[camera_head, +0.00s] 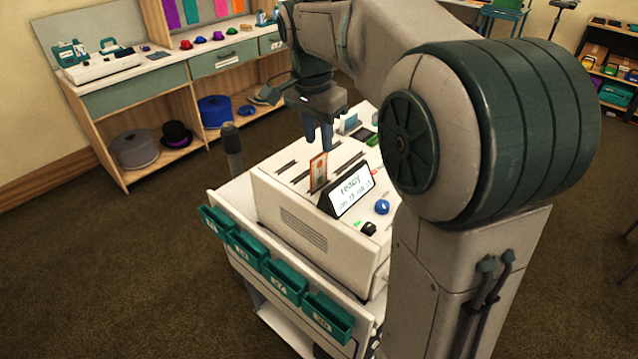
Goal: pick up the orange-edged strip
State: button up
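The orange-edged strip (318,172) stands upright on the top of a white slotted machine (312,225), left of a display panel. It is a small card with an orange-red rim and a paler middle. My gripper (318,140) points down above and just behind it in the picture, with its blue-grey fingers close together. I cannot tell the gap between the fingers, or how far they are from the strip. No contact with the strip shows.
The display (351,191) reading "ready" stands close right of the strip. A blue knob (382,206) and a black switch (369,228) are on the front right. Teal bins (285,281) line the cart's front. A dark post (232,150) rises at the left. A shelf unit (180,80) stands behind.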

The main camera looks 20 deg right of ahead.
aim_at(320, 169)
notch_tip(320, 169, down, 8)
jog(key=shift+s+d+f+p, duration=0.1)
jog(key=shift+s+p, duration=0.05)
jog(key=shift+p, duration=0.2)
jog(key=shift+f, duration=0.25)
grip_shut()
